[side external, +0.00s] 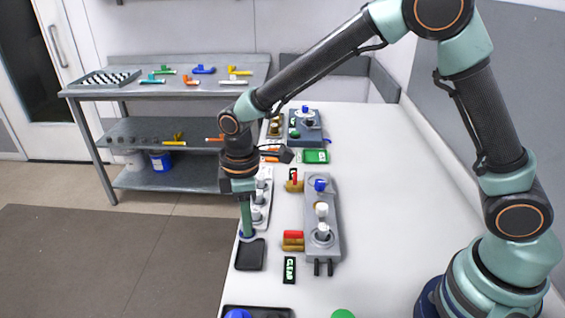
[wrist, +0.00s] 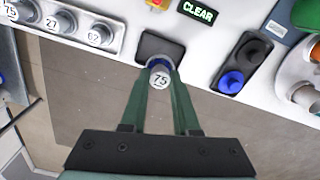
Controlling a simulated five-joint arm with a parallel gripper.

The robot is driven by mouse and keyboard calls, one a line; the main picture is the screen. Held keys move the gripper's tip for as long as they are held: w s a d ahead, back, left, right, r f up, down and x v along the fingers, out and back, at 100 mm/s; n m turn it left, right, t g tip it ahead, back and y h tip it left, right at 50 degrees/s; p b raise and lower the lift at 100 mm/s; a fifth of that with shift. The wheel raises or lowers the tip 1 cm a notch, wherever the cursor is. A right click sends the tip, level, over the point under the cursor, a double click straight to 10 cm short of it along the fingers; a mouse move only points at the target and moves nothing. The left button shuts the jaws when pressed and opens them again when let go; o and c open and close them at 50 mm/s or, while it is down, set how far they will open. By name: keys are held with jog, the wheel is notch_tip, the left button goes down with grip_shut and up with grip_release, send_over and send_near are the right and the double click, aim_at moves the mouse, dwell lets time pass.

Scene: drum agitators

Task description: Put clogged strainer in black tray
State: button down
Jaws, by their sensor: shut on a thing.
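My gripper (side external: 246,229) is shut on a small strainer-like piece (wrist: 160,76) with a blue ring and a pale end marked 75. Its clogging cannot be made out. In the wrist view the piece sits between the green fingertips (wrist: 160,68) and overlaps the near edge of a small black tray (wrist: 151,41). In the side view the piece is at the back edge of that black tray (side external: 250,256), low over or at it; contact cannot be told. The visible part of the tray looks empty.
A grey rack (wrist: 45,19) holds several round numbered pieces. A grey block (side external: 322,245) with white and blue knobs stands right of the black tray. A CLEAR sign (side external: 289,270) lies beside it. A longer black holder (wrist: 242,62) has a blue piece. The white bench is clear at right.

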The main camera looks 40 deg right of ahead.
jog(key=shift+f, duration=2.75)
jog(key=shift+d+f, duration=0.1)
jog(key=shift+f, duration=0.3)
jog(key=c, duration=0.6)
grip_release()
jog(key=o, duration=0.3)
jog(key=shift+o, duration=0.2)
jog(key=shift+r, duration=0.2)
jog(key=shift+r, duration=1.05)
